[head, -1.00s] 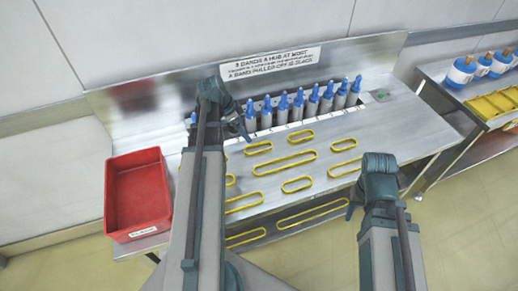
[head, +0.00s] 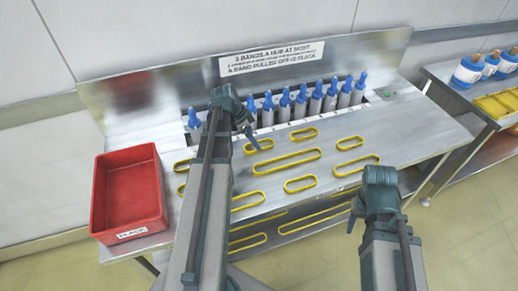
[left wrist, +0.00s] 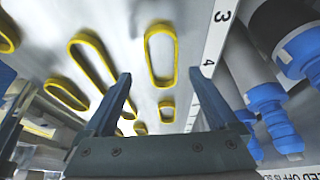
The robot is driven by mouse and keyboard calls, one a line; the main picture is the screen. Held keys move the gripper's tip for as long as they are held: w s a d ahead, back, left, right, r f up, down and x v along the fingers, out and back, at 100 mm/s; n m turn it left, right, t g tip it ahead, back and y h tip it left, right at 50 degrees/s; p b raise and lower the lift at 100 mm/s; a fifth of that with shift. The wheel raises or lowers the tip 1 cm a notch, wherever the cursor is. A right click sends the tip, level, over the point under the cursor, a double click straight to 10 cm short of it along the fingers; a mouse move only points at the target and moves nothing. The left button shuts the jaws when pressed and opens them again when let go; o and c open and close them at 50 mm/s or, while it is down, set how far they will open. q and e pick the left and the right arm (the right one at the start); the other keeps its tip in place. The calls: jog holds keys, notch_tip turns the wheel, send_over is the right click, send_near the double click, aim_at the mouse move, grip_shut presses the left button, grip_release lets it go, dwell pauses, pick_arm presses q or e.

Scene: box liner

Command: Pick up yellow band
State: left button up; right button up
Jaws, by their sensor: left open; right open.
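Several yellow bands lie flat on the metal bench. A small one (head: 246,150) is just below the fingertips of my left gripper (head: 250,138) in the head view. A long one (head: 287,161) lies to its right. In the left wrist view, my left gripper (left wrist: 160,85) is open and empty, with a yellow band (left wrist: 148,58) ahead of its fingertips, apart from them. My right gripper (head: 354,212) is open and empty near the bench's front edge, above the lower shelf. My left arm hides part of the bench.
A row of blue-topped grey hubs (head: 315,102) stands along the back of the bench, behind a numbered strip. A red bin (head: 131,195) is at the left end. A sign (head: 271,59) is on the back panel. A side table (head: 497,100) stands at right.

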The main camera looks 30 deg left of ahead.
pick_arm(q)
jog(key=b+x, duration=0.3)
jog(key=x, duration=0.1)
jog(key=shift+w+a, duration=0.15)
jog(key=shift+r, duration=0.1)
pick_arm(e)
notch_tip(320, 180, down, 4)
jog(key=shift+r, duration=0.25)
pick_arm(q)
jog(key=c, duration=1.4)
jog(key=shift+r, duration=0.15)
pick_arm(e)
jog(key=shift+r, duration=0.15)
